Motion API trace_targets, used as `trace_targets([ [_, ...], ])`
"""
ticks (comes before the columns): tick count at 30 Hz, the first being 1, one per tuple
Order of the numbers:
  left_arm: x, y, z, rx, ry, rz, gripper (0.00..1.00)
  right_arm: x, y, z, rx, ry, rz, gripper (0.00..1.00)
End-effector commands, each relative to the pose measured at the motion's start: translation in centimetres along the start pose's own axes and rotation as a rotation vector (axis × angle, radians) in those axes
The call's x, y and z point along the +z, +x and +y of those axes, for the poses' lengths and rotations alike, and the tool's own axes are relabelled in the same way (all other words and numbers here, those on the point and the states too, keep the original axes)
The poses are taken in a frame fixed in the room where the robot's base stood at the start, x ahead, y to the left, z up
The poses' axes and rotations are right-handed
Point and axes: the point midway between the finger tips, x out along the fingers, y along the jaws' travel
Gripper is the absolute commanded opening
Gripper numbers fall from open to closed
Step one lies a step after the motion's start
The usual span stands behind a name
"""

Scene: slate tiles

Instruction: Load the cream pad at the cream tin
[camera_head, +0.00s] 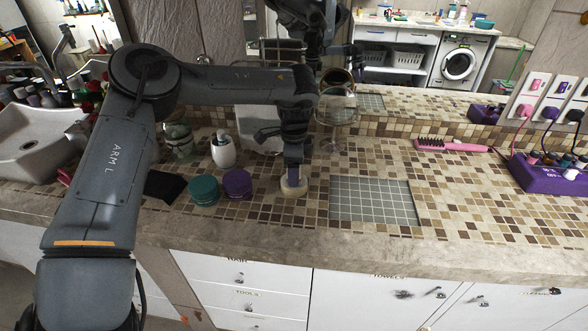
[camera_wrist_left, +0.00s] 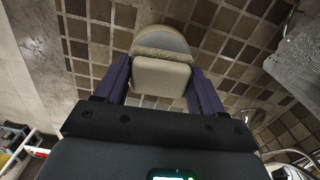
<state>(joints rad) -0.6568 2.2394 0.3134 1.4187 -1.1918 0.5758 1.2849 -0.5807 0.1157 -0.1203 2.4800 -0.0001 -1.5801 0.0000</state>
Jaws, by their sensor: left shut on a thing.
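My left gripper (camera_head: 294,170) points straight down over the cream tin (camera_head: 294,190), a low round pale tin on the tiled counter. In the left wrist view the gripper (camera_wrist_left: 160,80) is shut on the cream pad (camera_wrist_left: 161,78), a pale block between its two purple fingers. The round cream tin (camera_wrist_left: 163,36) shows just beyond the pad, partly covered by it. The pad overlaps the tin in that view; I cannot tell whether they touch. In the head view the pad is mostly hidden by the gripper. My right gripper is not in view.
A purple tin (camera_head: 237,184) and a teal tin (camera_head: 203,190) stand left of the cream tin. A grey gridded mat (camera_head: 372,200) lies to its right. Behind are a white bottle (camera_head: 223,152) and a round stand mirror (camera_head: 336,108). A pink brush (camera_head: 450,146) lies further right.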

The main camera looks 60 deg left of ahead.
Motion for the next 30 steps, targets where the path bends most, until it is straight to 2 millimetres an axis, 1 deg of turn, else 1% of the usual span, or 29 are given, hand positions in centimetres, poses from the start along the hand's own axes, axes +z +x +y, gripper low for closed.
trace_targets([
  [10, 0.0, 0.2, 0.0, 0.000, 0.000, 0.000, 0.45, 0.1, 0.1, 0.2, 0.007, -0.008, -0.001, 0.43],
  [30, 0.0, 1.0, 0.0, 0.000, 0.000, 0.000, 0.45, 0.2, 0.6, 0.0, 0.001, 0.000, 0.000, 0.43],
])
